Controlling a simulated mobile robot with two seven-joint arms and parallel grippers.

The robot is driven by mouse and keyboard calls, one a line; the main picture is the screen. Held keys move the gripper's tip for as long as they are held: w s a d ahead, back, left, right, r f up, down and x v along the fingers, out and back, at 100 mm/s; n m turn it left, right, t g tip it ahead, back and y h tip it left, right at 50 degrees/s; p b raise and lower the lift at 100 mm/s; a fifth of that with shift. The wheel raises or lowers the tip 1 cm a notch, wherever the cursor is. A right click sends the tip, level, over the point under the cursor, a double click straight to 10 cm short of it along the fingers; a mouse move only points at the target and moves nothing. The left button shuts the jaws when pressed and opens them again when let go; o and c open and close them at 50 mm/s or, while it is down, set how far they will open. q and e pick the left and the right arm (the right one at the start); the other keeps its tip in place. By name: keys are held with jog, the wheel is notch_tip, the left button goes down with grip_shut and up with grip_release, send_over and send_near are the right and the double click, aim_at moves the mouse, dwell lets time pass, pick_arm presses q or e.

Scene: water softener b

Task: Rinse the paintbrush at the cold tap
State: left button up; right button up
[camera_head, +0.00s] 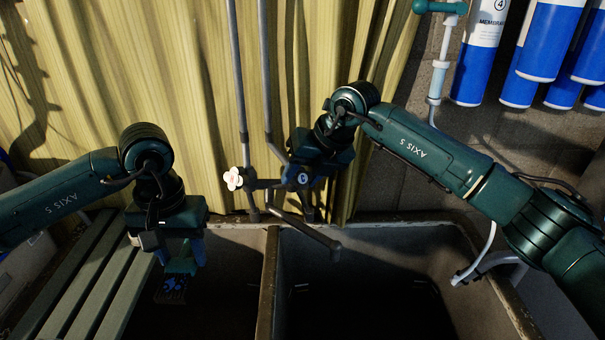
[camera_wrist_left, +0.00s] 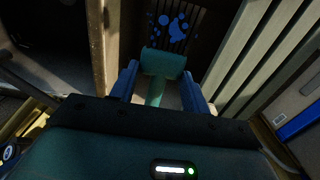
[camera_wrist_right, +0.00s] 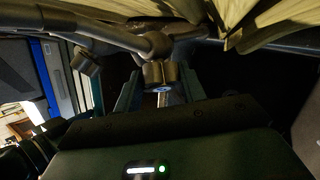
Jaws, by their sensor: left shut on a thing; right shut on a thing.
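My left gripper (camera_head: 184,262) is shut on the paintbrush and holds it over the left basin. In the left wrist view its teal handle (camera_wrist_left: 158,66) lies between the blue fingers, and its dark bristles (camera_wrist_left: 172,28) carry blue paint spots. In the head view the bristles (camera_head: 172,288) point down. The tap's metal spout (camera_head: 308,230) reaches over the right basin near the divider; I see no water running. My right gripper (camera_wrist_right: 158,88) is shut on the cold tap knob (camera_wrist_right: 154,72), which has a blue disc. The knob (camera_head: 302,179) also shows in the head view.
A white knob (camera_head: 233,179) sits left on the tap. The divider (camera_head: 268,275) separates the left basin from the right basin (camera_head: 365,260). Green slats (camera_head: 80,285) lie at left. A curtain (camera_head: 140,70) hangs behind; blue-and-white cylinders (camera_head: 480,65) hang at upper right.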

pick_arm(q)
notch_tip(320, 180, down, 2)
jog(key=shift+f+b, duration=0.1)
jog(key=shift+b, duration=1)
pick_arm(e)
jog(key=shift+a+f+n+t+h, duration=0.15)
jog(key=shift+n+t+h, duration=0.15)
jog(key=shift+n+h, duration=0.45)
jog(key=shift+c, duration=0.4)
pick_arm(q)
jog(key=shift+f, duration=0.25)
pick_arm(e)
jog(key=shift+r+n+h, duration=0.2)
jog(key=shift+n+h, duration=0.05)
jog(key=shift+n, duration=0.1)
pick_arm(q)
jog(key=shift+r, duration=0.1)
pick_arm(e)
jog(key=o, duration=1)
pick_arm(q)
jog(key=shift+f+b, duration=0.8)
jog(key=shift+b, duration=0.15)
pick_arm(e)
jog(key=v, duration=1.2)
jog(key=shift+s, duration=0.1)
